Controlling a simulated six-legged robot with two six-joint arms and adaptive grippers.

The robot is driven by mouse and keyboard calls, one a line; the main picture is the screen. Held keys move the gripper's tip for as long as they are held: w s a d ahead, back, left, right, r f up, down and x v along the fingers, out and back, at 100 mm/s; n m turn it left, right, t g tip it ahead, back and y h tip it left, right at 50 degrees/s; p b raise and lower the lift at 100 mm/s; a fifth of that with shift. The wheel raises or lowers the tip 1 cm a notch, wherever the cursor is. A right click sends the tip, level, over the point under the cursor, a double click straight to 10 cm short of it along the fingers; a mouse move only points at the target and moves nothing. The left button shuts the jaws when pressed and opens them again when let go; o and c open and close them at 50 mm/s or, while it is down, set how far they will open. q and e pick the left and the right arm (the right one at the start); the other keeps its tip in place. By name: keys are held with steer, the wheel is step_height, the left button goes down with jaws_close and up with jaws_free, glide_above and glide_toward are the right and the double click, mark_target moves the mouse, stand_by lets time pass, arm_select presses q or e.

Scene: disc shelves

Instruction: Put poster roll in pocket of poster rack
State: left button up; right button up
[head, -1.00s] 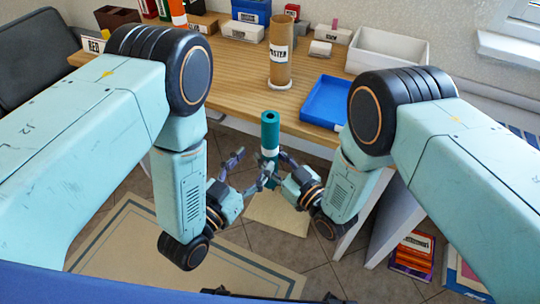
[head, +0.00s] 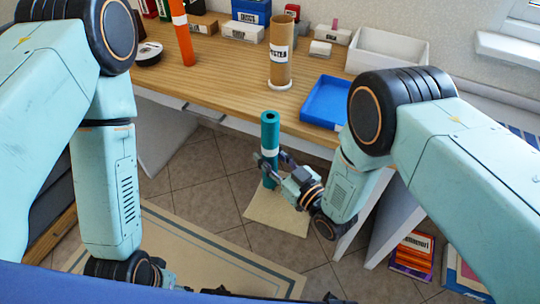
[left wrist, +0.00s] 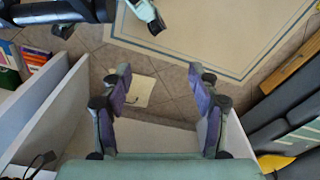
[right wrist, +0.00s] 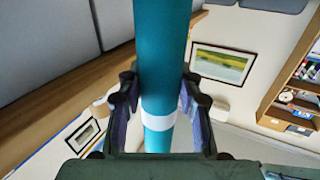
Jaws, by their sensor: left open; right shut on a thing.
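The poster roll (head: 270,132) is a teal tube with a white band, held upright in front of the desk's front edge. My right gripper (head: 272,166) is shut around it near the band. In the right wrist view, the teal roll (right wrist: 163,60) runs between both fingers. A brown open-topped tube (head: 281,65) with a partly readable poster label stands upright on a white base on the desk; it looks like the poster rack's pocket. The roll is apart from it. My left gripper shows open and empty in the left wrist view (left wrist: 160,88); in the head view it is low left, mostly hidden.
The wooden desk (head: 225,75) carries an orange-red roll (head: 183,38), a blue tray (head: 326,102), a white bin (head: 387,50) and small labelled boxes along the back. Books (head: 412,255) lie on a low level at right. The floor before the desk is mostly clear.

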arm_select(q)
steer(key=shift+s+g, duration=0.5)
steer(key=shift+s, duration=0.45)
